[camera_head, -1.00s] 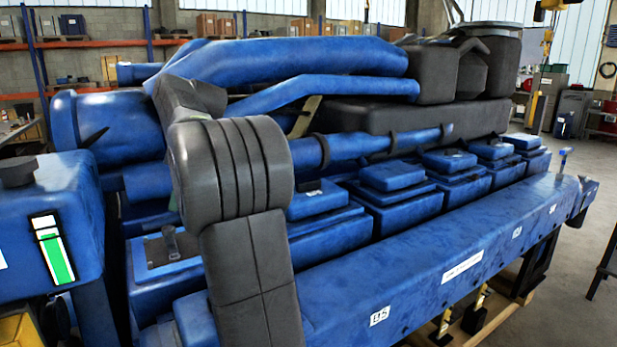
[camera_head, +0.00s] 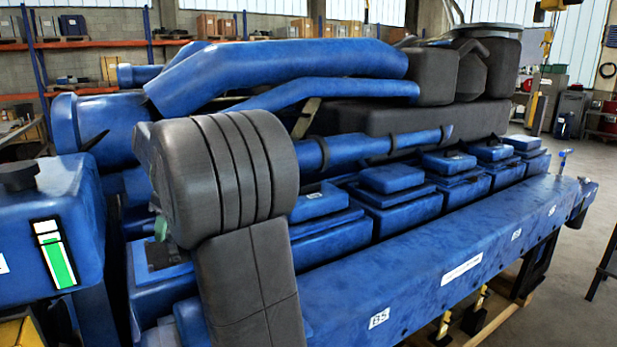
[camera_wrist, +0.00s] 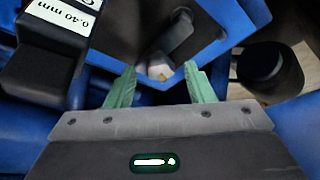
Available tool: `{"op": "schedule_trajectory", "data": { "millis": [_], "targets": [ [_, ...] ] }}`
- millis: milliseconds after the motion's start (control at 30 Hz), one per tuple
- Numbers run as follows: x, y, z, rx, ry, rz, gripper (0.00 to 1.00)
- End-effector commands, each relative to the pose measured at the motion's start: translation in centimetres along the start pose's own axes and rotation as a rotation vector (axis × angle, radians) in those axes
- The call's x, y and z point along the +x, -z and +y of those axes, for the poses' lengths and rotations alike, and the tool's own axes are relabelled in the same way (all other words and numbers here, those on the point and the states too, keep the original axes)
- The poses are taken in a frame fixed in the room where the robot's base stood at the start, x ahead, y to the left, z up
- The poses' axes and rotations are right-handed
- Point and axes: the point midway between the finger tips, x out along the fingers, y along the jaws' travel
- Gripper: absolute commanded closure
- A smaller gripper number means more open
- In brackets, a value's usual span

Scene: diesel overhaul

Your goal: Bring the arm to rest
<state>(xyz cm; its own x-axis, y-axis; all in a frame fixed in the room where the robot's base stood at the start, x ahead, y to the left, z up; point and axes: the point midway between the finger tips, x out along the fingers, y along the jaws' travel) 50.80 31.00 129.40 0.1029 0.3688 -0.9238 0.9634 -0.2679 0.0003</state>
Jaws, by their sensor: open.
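My gripper (camera_wrist: 158,84) shows in the wrist view with its two green fingers spread apart. A pale nut or bolt head (camera_wrist: 161,68) shows between and beyond the fingertips, with a dark lever-like part (camera_wrist: 172,37) behind it. I cannot tell whether the fingers touch it; nothing looks gripped. In the head view my dark grey arm is bent over the near end of the blue engine (camera_head: 430,270). The gripper is mostly hidden behind the arm there; only a small green bit shows at its left edge.
A dark block labelled 0.40 mm (camera_wrist: 38,58) lies close left of the gripper in the wrist view. A dark round part (camera_wrist: 258,65) is at the right. Blue cylinder covers (camera_head: 393,179) and large blue pipes (camera_head: 290,63) surround the arm. Open floor (camera_head: 580,240) lies right.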

Motion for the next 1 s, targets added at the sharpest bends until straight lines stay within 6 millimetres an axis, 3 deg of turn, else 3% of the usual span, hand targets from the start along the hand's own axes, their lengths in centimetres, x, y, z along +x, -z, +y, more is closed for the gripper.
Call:
{"op": "schedule_trajectory", "data": {
  "millis": [167,700,1000],
  "targets": [
    [0.1,0.0,-0.2,0.109,-0.046,0.001,0.51],
    [-10.6,0.1,-0.6,0.113,-0.049,0.003,0.51],
    [-13.4,0.0,-0.7,0.113,-0.047,0.000,0.51]
  ]
}}
